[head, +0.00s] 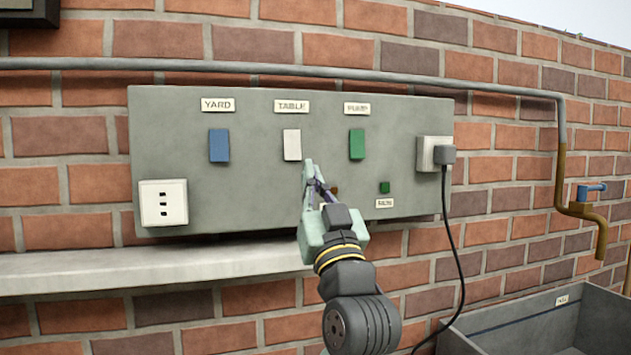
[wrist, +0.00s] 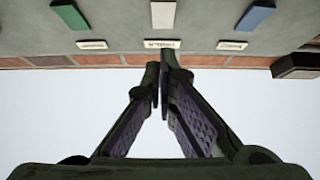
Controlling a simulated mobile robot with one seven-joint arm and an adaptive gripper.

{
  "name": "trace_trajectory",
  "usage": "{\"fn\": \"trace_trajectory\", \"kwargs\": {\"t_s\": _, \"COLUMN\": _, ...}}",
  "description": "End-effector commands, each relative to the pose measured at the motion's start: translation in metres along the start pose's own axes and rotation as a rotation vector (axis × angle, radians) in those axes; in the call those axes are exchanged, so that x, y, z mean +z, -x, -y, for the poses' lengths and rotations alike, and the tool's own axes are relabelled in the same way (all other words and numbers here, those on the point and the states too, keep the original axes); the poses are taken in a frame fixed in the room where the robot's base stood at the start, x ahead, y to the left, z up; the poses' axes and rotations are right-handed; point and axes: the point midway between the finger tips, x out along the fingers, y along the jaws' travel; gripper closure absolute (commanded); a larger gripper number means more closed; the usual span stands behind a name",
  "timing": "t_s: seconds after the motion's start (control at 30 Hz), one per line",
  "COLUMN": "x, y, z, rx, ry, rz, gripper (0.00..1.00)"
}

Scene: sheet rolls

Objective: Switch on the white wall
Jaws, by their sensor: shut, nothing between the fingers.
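A white rocker switch (head: 292,144) sits on a grey wall panel (head: 240,190) under a label (head: 292,106) reading TABLE. It also shows in the wrist view (wrist: 163,15), where the panel appears upside down. My gripper (head: 309,168) is shut and empty, its fingertips just right of and below the white switch in the head view. In the wrist view the closed fingertips (wrist: 162,68) point toward the panel, in line with the white switch's label. I cannot tell whether they touch the panel.
A blue switch (head: 219,146) is to the left and a green switch (head: 357,144) to the right. A small green button (head: 384,187), a plug (head: 444,155) with a hanging cord and a white socket (head: 163,203) are also on the panel. A ledge (head: 150,270) runs below.

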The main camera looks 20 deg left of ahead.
Motion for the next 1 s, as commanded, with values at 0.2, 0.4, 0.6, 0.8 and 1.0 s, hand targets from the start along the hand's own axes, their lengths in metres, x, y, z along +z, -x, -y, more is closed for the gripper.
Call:
{"fn": "trace_trajectory", "kwargs": {"t_s": 0.2, "x": -0.004, "y": -0.052, "z": 0.001, "rx": -0.001, "ry": -0.002, "rz": 0.001, "gripper": 1.00}}
{"fn": "trace_trajectory", "kwargs": {"t_s": 0.4, "x": 0.016, "y": -0.075, "z": 0.000, "rx": 0.001, "ry": -0.002, "rz": 0.003, "gripper": 1.00}}
{"fn": "trace_trajectory", "kwargs": {"t_s": 0.6, "x": 0.027, "y": -0.084, "z": 0.000, "rx": 0.000, "ry": -0.001, "rz": 0.000, "gripper": 1.00}}
{"fn": "trace_trajectory", "kwargs": {"t_s": 0.8, "x": 0.029, "y": -0.084, "z": 0.000, "rx": 0.000, "ry": -0.001, "rz": 0.000, "gripper": 1.00}}
{"fn": "trace_trajectory", "kwargs": {"t_s": 1.0, "x": 0.031, "y": -0.085, "z": 0.000, "rx": 0.001, "ry": 0.001, "rz": 0.001, "gripper": 1.00}}
